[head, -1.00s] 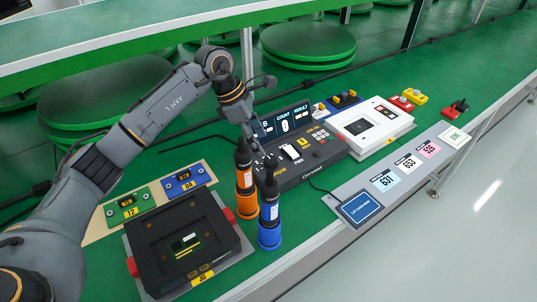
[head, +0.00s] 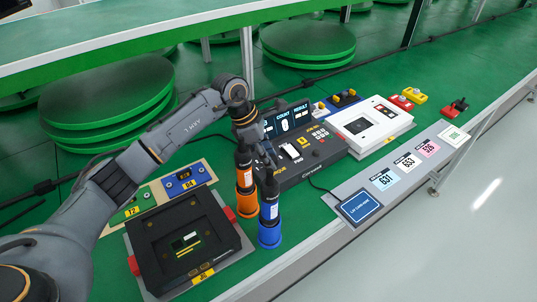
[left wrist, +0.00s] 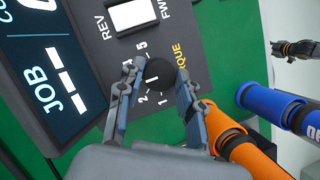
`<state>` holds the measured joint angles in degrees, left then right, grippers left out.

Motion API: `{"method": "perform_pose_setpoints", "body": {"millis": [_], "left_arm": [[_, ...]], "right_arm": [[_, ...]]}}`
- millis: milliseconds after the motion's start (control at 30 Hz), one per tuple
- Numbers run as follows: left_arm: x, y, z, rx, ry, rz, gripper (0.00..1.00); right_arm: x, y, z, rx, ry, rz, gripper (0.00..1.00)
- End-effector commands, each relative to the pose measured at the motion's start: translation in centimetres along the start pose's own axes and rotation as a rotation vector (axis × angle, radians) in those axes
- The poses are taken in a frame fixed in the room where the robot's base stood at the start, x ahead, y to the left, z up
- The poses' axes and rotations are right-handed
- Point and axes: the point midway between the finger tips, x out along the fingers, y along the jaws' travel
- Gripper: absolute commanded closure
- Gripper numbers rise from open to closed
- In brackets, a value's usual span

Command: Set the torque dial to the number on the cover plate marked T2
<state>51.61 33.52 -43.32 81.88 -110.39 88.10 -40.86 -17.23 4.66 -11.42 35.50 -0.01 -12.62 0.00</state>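The torque dial (left wrist: 160,75) is a round black knob on the dark controller (head: 318,167), with 1, 2 and 5 readable around it. A short white mark shows on it; I cannot tell which number it meets. My left gripper (left wrist: 157,72) has its fingers on either side of the dial, apart, with the dial between them. In the head view this gripper (head: 264,155) is partly hidden by the orange screwdriver. The green cover plate marked T2 (head: 131,209) lies at the left; its number is too small to read. My right gripper (left wrist: 292,48) appears small at the left wrist view's right edge.
Orange (head: 247,203) and blue (head: 270,232) screwdrivers stand close in front of the controller. A blue plate (head: 186,180) lies beside the green one. A black fixture (head: 150,262) is at the front left, a white device (head: 367,125) to the right.

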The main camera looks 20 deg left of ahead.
Motion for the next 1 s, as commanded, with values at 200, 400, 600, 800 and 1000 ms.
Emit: {"method": "perform_pose_setpoints", "body": {"millis": [200, 400, 600, 800, 1000], "left_arm": [[-0.03, 0.01, -0.01, -0.004, 0.0, 0.002, 0.95], [-0.03, -0.03, -0.1, -0.052, 0.002, 0.023, 0.95], [-0.05, -0.11, -0.06, -0.164, 0.001, 0.071, 0.95], [-0.01, -0.21, 0.0, -0.313, 0.0, 0.133, 0.95], [0.01, -0.28, -0.01, -0.453, 0.001, 0.19, 0.95]], "right_arm": [[0.01, -0.13, -0.11, 0.0, 0.002, -0.002, 0.6], [0.04, -0.25, -0.15, 0.0, 0.002, -0.003, 0.6], [0.11, -0.26, -0.16, 0.0, 0.002, -0.003, 0.6], [0.25, -0.27, -0.16, 0.0, 0.003, -0.003, 0.6], [0.46, -0.26, -0.15, 0.0, 0.003, -0.003, 0.6]]}}
